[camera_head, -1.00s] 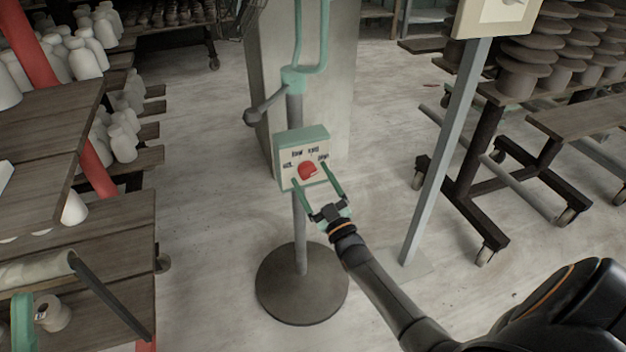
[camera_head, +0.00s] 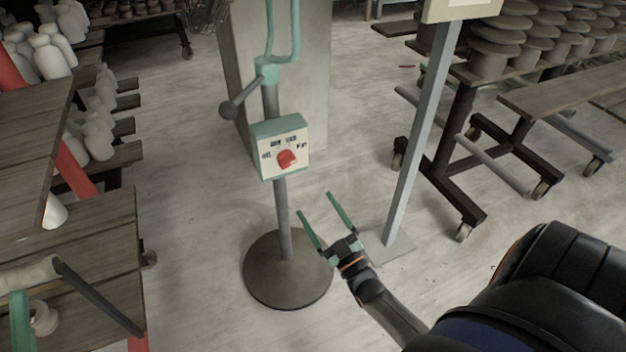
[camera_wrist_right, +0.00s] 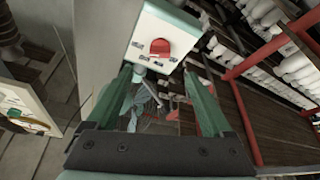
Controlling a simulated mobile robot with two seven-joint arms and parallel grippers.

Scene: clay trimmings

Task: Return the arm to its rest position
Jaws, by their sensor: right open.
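My right gripper (camera_head: 327,219) is open and empty, with green fingers. In the head view it is below and to the right of a control box (camera_head: 281,147) on a grey post, clear of it. The box has a green top, a pale face with dark labels and a red knob (camera_head: 287,158). In the right wrist view the box (camera_wrist_right: 150,22) and its red knob (camera_wrist_right: 160,46) show beyond and above the open fingers (camera_wrist_right: 166,92). My left gripper is not in view.
The post stands on a round dark base (camera_head: 288,285). A pale post (camera_head: 415,150) with a sign stands to the right. A wooden table (camera_head: 95,225) is at the left. A wheeled rack of clay pieces (camera_head: 470,85) is at the back right. Floor between is open.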

